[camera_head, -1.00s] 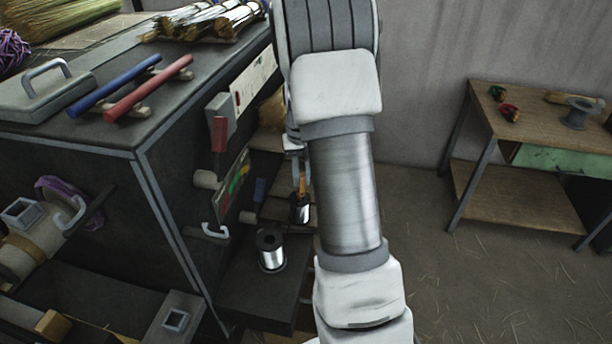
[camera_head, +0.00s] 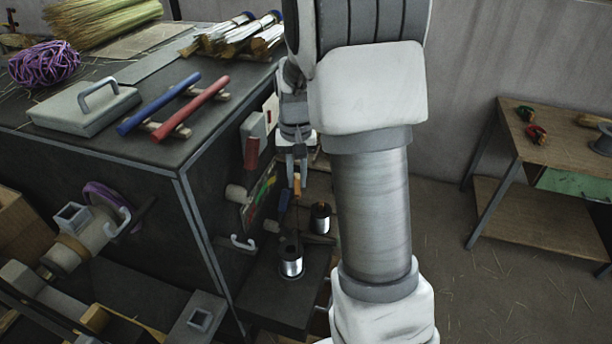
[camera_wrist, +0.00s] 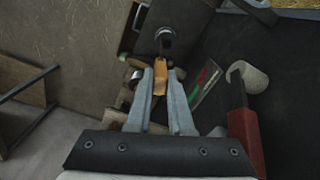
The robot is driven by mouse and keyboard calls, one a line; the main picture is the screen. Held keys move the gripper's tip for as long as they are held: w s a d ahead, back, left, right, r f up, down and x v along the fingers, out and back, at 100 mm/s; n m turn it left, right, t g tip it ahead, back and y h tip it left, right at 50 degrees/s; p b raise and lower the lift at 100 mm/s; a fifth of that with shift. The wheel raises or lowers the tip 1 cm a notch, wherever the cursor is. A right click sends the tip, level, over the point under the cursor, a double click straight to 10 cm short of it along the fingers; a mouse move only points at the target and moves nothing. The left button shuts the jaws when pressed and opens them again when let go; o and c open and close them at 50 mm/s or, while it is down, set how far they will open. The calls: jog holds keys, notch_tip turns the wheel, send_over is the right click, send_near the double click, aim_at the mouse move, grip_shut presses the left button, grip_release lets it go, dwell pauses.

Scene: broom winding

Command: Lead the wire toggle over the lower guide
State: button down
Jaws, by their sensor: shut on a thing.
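The wire toggle, a small orange-brown wooden piece (camera_wrist: 159,77), is between my gripper's fingertips in the wrist view. My gripper (camera_head: 297,172) is shut on it, pointing down beside the bench's right face in the head view, above the wire spools. The toggle also shows just under the fingers (camera_head: 297,184).
A silver wire spool (camera_head: 291,262) stands on a low dark shelf (camera_head: 275,305), with a second spool (camera_head: 320,218) behind it. A red handle (camera_head: 251,152) and a coloured panel (camera_head: 264,189) are on the bench face near my gripper. Open floor lies to the right.

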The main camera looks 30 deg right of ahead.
jog(key=s+a+r+p, duration=0.2)
jog(key=a+r+p, duration=0.75)
jog(key=r, duration=0.35)
jog(key=s+a+b, duration=0.3)
jog(key=s+a, duration=0.2)
jog(key=a, duration=0.6)
notch_tip(320, 180, down, 22)
jog(key=b, duration=1.6)
jog(key=shift+s+a+r, duration=0.2)
jog(key=shift+r, duration=0.05)
